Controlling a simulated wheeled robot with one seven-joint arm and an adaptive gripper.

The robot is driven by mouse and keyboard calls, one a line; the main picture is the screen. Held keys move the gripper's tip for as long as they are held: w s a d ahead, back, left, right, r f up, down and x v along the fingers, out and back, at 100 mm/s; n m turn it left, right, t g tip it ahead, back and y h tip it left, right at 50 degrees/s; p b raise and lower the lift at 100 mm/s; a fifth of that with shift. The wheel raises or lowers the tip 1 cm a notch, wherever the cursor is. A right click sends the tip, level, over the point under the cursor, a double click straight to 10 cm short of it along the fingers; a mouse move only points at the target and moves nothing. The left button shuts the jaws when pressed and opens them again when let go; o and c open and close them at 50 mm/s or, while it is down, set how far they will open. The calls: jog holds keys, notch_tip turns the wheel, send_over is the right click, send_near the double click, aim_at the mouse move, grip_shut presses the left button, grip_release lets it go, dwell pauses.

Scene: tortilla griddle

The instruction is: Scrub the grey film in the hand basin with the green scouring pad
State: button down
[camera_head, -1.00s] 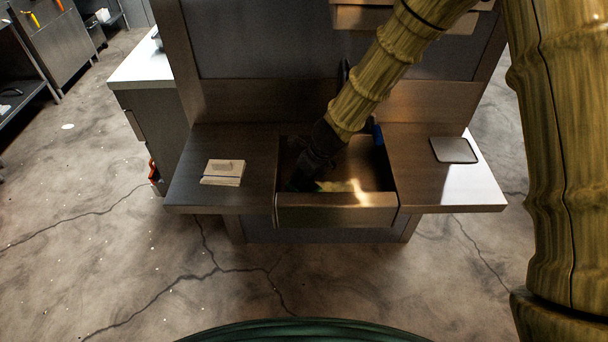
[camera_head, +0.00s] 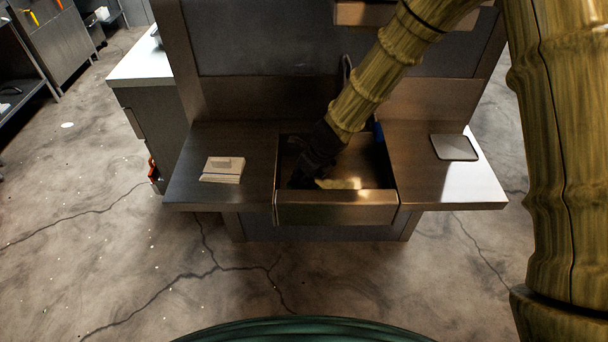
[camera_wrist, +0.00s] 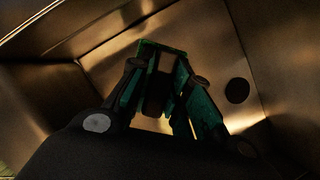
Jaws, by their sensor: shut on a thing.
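The hand basin (camera_head: 335,208) is a steel box set between two side shelves; its inside also shows in the wrist view (camera_wrist: 275,45). My gripper (camera_head: 305,180) reaches down into the left part of the basin near its front wall. In the wrist view my gripper (camera_wrist: 162,85) is shut on the green scouring pad (camera_wrist: 149,45), whose green edge shows at the fingertips. Most of the pad is hidden by the dark fingers. The pad is close to the basin floor, but contact is not clear. I cannot tell the grey film from shadow and glare.
A dark round drain hole (camera_wrist: 237,90) lies right of the fingers. A pale box-like stack (camera_head: 222,170) sits on the left shelf, and a grey flat plate (camera_head: 454,148) on the right shelf. A blue item (camera_head: 378,131) is at the basin's back right.

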jog(key=c, duration=1.6)
grip_release()
jog(key=shift+r+p, duration=0.35)
jog(key=shift+p, duration=0.2)
grip_shut()
jog(key=shift+d, duration=0.1)
jog(key=shift+s+d+f, duration=0.1)
jog(key=shift+d, duration=1.15)
jog(key=shift+d+f, duration=0.1)
jog(key=shift+d, duration=1.1)
jog(key=shift+a, duration=0.15)
